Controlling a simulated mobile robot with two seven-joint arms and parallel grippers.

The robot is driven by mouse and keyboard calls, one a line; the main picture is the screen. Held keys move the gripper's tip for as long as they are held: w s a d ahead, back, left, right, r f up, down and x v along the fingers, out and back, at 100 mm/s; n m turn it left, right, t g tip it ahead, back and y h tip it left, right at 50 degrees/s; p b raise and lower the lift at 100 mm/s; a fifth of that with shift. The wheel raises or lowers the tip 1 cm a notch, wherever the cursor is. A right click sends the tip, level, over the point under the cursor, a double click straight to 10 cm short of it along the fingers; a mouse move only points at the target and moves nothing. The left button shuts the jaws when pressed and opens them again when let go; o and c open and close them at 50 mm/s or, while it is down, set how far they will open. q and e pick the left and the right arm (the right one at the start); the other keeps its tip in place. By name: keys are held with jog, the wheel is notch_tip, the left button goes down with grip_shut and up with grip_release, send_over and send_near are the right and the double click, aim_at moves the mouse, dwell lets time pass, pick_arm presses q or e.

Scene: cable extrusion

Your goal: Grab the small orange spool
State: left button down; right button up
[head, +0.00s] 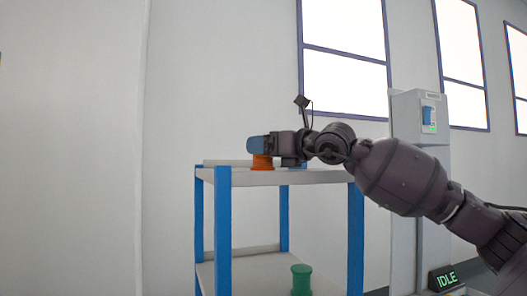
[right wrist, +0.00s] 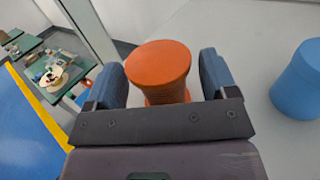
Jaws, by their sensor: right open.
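The small orange spool (head: 262,163) stands upright on the top shelf of the blue-legged rack, near its left end. My right gripper (head: 258,145) reaches in from the right, with its fingertip overlapping the spool's upper part in the head view. In the right wrist view the spool (right wrist: 158,68) stands between the two blue fingers of my right gripper (right wrist: 165,80). The jaws are open, with a narrow gap at the right finger; contact on the left side is unclear. The spool's lower part is partly hidden by the gripper. My left gripper is not in view.
A blue spool (right wrist: 298,82) stands on the same shelf, to the right of the orange one. A green spool (head: 301,279) is on the rack's lower shelf (head: 240,275). A grey cabinet (head: 420,110) and an "IDLE" sign (head: 446,278) are to the right.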

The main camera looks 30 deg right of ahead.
jog(key=shift+w+a, duration=0.25)
jog(key=shift+w, duration=0.4)
jog(key=c, duration=0.8)
jog(key=shift+c, duration=0.2)
